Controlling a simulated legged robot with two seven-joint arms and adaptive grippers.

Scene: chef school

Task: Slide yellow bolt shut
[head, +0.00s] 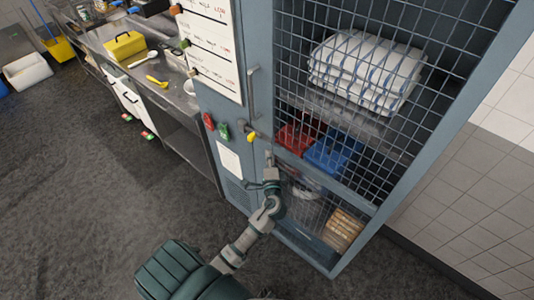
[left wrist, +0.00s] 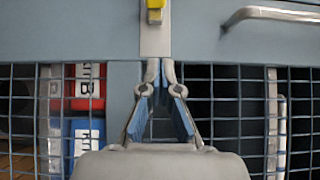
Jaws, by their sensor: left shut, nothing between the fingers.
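The yellow bolt knob (head: 251,137) sits on the frame of a blue-grey mesh-door cabinet (head: 257,60), left of the mesh and below a long handle. In the left wrist view the yellow knob (left wrist: 155,12) is at the top centre, on a pale metal plate (left wrist: 155,40). My left gripper (head: 269,157) is just below and right of the knob in the head view, close to the cabinet front. In the left wrist view its fingertips (left wrist: 160,64) are together and empty, at the plate's end and apart from the knob. My right gripper is not in view.
Behind the mesh are striped towels (head: 367,72), a red box (head: 300,137) and a blue box (head: 333,152). Red and green tags (head: 224,131) hang left of the knob. A metal handle (head: 252,93) projects above it. A steel counter (head: 150,85) stands at left.

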